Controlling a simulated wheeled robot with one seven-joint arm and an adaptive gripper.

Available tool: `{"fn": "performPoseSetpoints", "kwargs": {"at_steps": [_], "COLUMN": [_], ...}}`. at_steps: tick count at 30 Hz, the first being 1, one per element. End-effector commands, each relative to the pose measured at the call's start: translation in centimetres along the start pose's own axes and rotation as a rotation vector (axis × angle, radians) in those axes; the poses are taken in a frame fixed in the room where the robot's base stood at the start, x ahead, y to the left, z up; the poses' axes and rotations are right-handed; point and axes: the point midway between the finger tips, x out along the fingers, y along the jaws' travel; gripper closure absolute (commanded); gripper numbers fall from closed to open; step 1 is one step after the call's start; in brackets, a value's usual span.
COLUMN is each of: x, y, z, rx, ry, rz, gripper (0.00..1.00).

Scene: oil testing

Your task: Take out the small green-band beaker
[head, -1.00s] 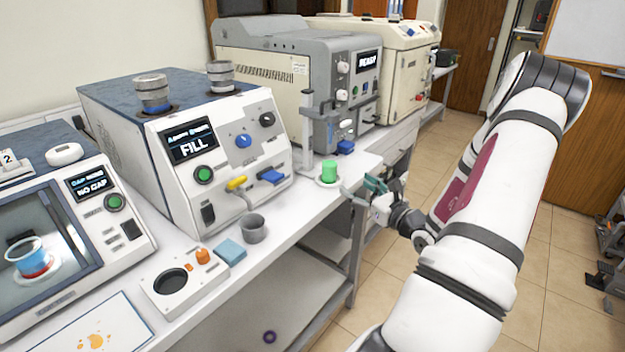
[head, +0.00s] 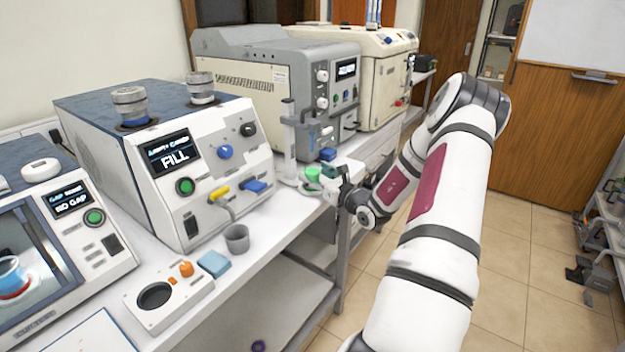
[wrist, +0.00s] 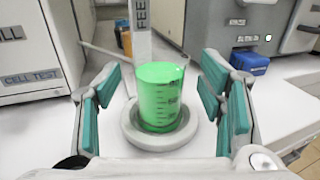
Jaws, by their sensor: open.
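The small green beaker (wrist: 161,92) stands upright on a round white base (wrist: 133,138) under a column marked FEED, in the wrist view. It has dark graduation marks and looks green all over. In the head view the beaker (head: 312,174) is partly hidden by my gripper. My gripper (wrist: 163,100) is open, with one teal-padded finger pair to the left of the beaker and one to the right. A gap shows on both sides, so the fingers do not touch it. In the head view my gripper (head: 328,178) is at the beaker, beside the bench edge.
The FILL machine (head: 200,160) stands left of the beaker, and a grey machine (head: 335,90) stands behind it. A blue block (wrist: 248,61) lies behind right. A grey cup (head: 237,238) and a blue pad (head: 214,263) lie nearer on the bench. Open floor is at right.

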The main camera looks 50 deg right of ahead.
Motion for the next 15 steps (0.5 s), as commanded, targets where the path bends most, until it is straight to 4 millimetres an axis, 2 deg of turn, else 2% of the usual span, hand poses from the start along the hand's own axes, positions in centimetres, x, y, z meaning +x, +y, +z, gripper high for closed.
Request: {"fn": "performPoseSetpoints", "kwargs": {"at_steps": [4,11,15], "x": [1.26,1.36,1.34], "y": [0.03,0.03,0.03], "z": [-0.01,-0.03,-0.04], "rx": [0.000,0.000,0.000], "ry": [0.000,0.000,0.001], "rz": [0.000,0.000,0.000], "gripper": [0.37,0.37,0.66]}}
